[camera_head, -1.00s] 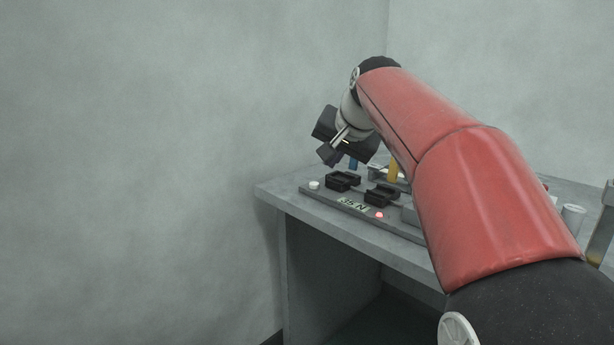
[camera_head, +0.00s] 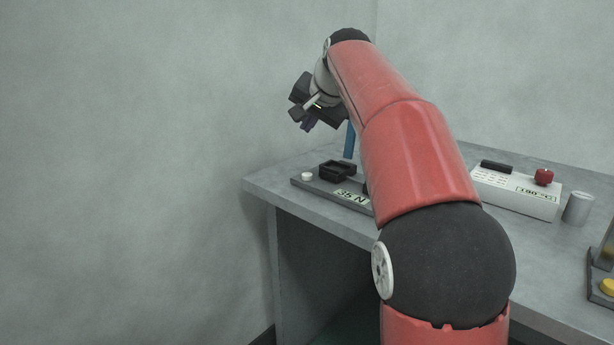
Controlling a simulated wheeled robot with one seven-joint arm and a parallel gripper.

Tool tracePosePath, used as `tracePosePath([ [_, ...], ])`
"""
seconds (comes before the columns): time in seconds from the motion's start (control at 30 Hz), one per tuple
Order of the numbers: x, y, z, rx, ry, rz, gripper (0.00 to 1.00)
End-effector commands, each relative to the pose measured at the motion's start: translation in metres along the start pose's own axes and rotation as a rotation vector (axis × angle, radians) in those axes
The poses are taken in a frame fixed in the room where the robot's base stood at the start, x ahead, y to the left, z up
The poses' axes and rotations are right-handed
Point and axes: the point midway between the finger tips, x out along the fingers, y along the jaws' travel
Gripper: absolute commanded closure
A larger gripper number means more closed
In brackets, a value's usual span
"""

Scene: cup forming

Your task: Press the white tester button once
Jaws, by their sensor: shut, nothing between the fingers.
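The white tester button (camera_head: 307,176) is a small round cap at the left end of the grey tester base (camera_head: 324,186). The base lies on the left part of the table and bears a label reading 35 N (camera_head: 351,197) and a black block-shaped holder (camera_head: 337,168). My gripper (camera_head: 304,120) is shut and empty. It hangs in the air above the button, clearly apart from it, tilted down to the left. My red arm hides the right part of the tester.
The grey table (camera_head: 268,182) has its left edge near the wall. A metal cup (camera_head: 577,208) and a yellow button (camera_head: 607,286) are farther right.

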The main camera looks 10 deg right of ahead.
Motion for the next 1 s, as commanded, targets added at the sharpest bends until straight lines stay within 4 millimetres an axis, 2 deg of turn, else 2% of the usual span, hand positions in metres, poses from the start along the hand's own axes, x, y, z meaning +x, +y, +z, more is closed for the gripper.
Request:
tracePosePath([
  [0.6,0.053,0.039,0.039,0.0,-0.001,0.0,1.0],
  [1.0,0.058,0.043,0.043,0.0,0.0,0.0,1.0],
])
